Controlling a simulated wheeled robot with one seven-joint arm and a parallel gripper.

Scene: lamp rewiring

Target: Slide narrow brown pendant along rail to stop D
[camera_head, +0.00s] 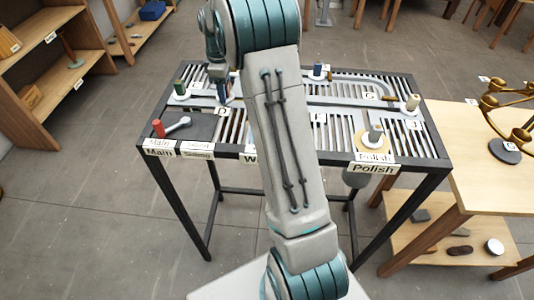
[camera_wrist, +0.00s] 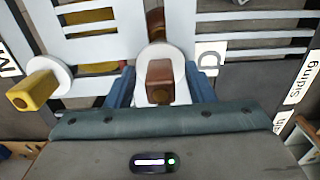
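In the wrist view, a narrow brown block-shaped pendant (camera_wrist: 160,72) stands on a round white disc (camera_wrist: 143,62) at the rail, beside the stop label D (camera_wrist: 210,59). My gripper (camera_wrist: 160,80) has its two blue fingers on either side of the pendant, with gaps visible between fingers and block. In the head view, my gripper (camera_head: 223,92) is low over the left part of the rail table, close to label D (camera_head: 221,111). My arm and gripper hide the brown pendant there.
A yellow block (camera_wrist: 35,90) on a white disc stands to the left in the wrist view. In the head view, a green pendant (camera_head: 180,87) is left of my gripper, a blue one (camera_head: 318,71) behind right, a beige one (camera_head: 412,102) at far right. A red-ended tool (camera_head: 158,128) lies front left.

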